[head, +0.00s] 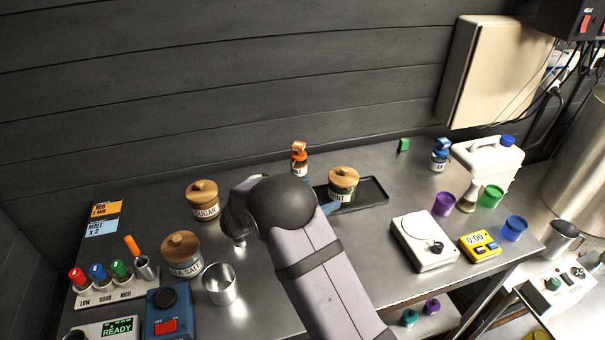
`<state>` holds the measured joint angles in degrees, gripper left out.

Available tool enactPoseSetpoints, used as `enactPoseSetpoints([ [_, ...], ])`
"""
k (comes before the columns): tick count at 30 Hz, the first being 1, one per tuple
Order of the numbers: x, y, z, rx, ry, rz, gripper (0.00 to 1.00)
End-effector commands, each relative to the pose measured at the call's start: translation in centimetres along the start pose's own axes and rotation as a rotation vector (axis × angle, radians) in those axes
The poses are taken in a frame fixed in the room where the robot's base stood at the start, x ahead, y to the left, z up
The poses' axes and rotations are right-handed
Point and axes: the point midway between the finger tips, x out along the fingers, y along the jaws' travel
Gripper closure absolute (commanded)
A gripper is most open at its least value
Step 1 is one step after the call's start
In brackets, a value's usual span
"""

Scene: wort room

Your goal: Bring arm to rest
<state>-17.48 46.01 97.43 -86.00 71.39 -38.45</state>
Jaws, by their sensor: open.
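My own arm comes up from the bottom edge in the head view and bends at a large dark joint over the middle of the bench. My gripper cannot be made out; the arm hides the space behind and below that joint. A small blue part shows at the arm's right side, close to a wooden-lidded jar (343,185); I cannot tell what it belongs to. The jar stands upright on a black tray (372,191). No object is seen held.
Around the arm stand a sugar jar (205,206), a salt jar (183,268), a metal cup (220,288) and an orange-capped bottle (299,162). A white scale (424,244), yellow timer (479,246) and coloured cups stand right. Some bare bench lies left of the scale.

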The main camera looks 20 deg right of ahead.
Motion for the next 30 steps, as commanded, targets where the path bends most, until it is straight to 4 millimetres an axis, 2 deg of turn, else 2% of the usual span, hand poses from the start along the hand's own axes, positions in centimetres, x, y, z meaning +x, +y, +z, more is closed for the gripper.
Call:
enactPoseSetpoints([
  [4, 0.0, -0.3, 0.3, 0.011, 0.009, -0.008, 0.16],
  [8, -0.4, -2.5, 1.3, 0.078, 0.071, -0.061, 0.16],
  [11, -1.1, -5.8, 2.4, 0.187, 0.162, -0.144, 0.16],
  [14, -2.8, -10.1, 3.5, 0.35, 0.281, -0.265, 0.16],
  [18, -7.0, -16.2, 4.6, 0.645, 0.458, -0.479, 0.16],
  [21, -11.0, -19.7, 5.1, 0.876, 0.569, -0.646, 0.16],
  [25, -16.0, -22.5, 5.8, 1.171, 0.676, -0.857, 0.16],
  [30, -21.0, -24.0, 6.7, 1.48, 0.755, -1.083, 0.16],
])
